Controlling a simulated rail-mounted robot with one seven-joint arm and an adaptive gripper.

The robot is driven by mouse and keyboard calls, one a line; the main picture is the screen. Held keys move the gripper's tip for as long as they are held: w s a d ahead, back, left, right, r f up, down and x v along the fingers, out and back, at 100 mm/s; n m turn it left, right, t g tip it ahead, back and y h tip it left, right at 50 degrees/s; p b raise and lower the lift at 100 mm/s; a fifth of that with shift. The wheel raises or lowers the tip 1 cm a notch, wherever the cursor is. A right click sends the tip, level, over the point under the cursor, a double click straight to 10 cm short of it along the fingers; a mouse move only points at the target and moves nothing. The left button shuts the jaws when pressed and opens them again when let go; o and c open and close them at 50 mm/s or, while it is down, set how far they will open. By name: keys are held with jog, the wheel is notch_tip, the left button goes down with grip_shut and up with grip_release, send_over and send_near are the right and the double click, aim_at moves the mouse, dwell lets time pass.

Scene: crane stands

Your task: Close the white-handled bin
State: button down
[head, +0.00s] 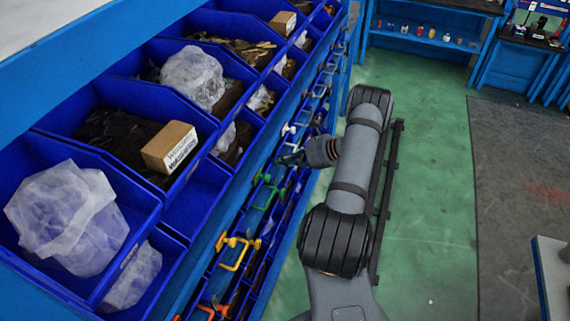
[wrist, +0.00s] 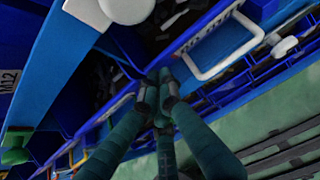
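The white-handled bin (wrist: 222,41) shows in the wrist view as a blue front with a pale square-cornered handle (wrist: 226,73), right of and above my fingertips. How far the bin stands out is hard to tell. In the head view, a small white handle (head: 287,129) shows just beyond my gripper, among the row of coloured handles. My gripper (wrist: 158,92) has its dark fingers brought together at the tips, with nothing seen between them. It is beside the handle and apart from it. In the head view my gripper (head: 293,158) is small and partly merges with the dark bins behind.
Large blue bins (head: 82,222) with bagged parts and a cardboard box (head: 170,147) fill the shelves at left. Yellow (head: 233,252) and green (head: 264,193) handles line the lower row nearer me. Green floor (head: 430,190) is open to the right.

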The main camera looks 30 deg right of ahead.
jog(key=s+d+r+b, duration=0.4)
jog(key=s+d+b, duration=0.1)
jog(key=s+d, duration=0.3)
jog(key=shift+s, duration=0.4)
jog(key=shift+d, duration=0.1)
jog(key=w+a+r+p+x, duration=0.1)
jog(key=p+x, duration=0.4)
jog(key=x, duration=0.6)
jog(key=shift+w+a+r+p, duration=0.2)
jog(key=shift+r+p, duration=0.1)
jog(key=shift+r, duration=0.15)
